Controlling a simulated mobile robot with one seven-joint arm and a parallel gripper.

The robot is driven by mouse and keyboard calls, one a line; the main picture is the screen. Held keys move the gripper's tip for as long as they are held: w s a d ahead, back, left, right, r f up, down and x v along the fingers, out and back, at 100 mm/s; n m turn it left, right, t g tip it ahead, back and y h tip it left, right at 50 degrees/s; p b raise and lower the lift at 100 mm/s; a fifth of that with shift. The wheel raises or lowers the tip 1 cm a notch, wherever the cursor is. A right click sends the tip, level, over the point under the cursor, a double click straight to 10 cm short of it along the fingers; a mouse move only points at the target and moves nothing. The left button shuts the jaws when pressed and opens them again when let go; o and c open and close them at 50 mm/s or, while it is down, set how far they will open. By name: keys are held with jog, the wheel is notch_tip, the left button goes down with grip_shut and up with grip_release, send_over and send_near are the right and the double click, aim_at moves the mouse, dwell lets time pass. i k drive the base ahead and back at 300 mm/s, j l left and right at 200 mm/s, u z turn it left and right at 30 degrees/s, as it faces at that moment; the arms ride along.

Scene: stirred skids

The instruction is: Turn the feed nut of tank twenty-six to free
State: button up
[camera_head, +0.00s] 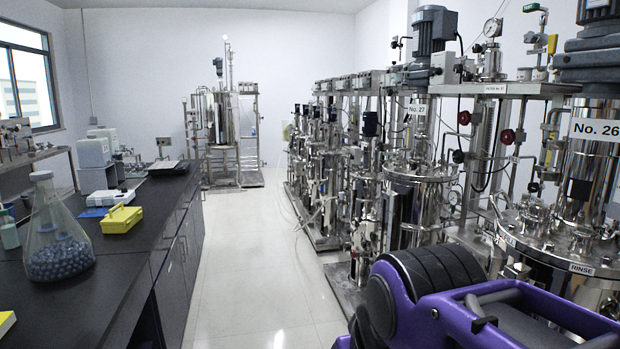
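Tank twenty-six (590,180) stands at the right edge, a shiny steel vessel with a white "No. 26" label (597,130) on its upper housing. Its right side is cut off by the picture. Its round lid carries several steel fittings and nuts. A white "RINSE" label (581,269) is on the front of the rim. A smaller label (506,239) on the rim's left is too small to read, so I cannot tell which fitting is the feed nut. My purple and black arm covers the lower right, in front of the tank's lower part. My gripper's fingers do not show.
Tank No. 27 (413,205) and a row of similar skids stand beyond on the right. A dark bench (75,300) runs along the left with a flask of dark balls (58,235) and a yellow box (121,219). The white floor aisle (255,270) between is clear.

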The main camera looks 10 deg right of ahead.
aim_at(521, 207)
jog(key=i, duration=0.55)
jog(key=i+l+u, duration=0.15)
jog(key=i, duration=0.45)
jog(key=i+u, duration=0.15)
jog(key=u, duration=0.25)
jog(key=i+u, duration=0.15)
jog(key=u, duration=0.25)
jog(key=i+l+u, duration=0.1)
jog(key=u, duration=0.3)
jog(key=l+u, duration=0.15)
jog(key=u, duration=0.65)
jog(key=i+l+u, duration=0.1)
jog(key=u, duration=0.7)
jog(key=l+u, duration=0.25)
jog(key=u, duration=0.55)
jog(key=k+l+u, duration=0.1)
jog(key=u, duration=0.7)
jog(key=k+l+u, duration=0.1)
jog(key=u, duration=0.7)
jog(key=k+u, duration=0.1)
jog(key=u, duration=0.7)
jog(key=k+u, duration=0.1)
jog(key=u, duration=0.75)
jog(key=k+j+u, duration=0.1)
jog(key=u, duration=0.7)
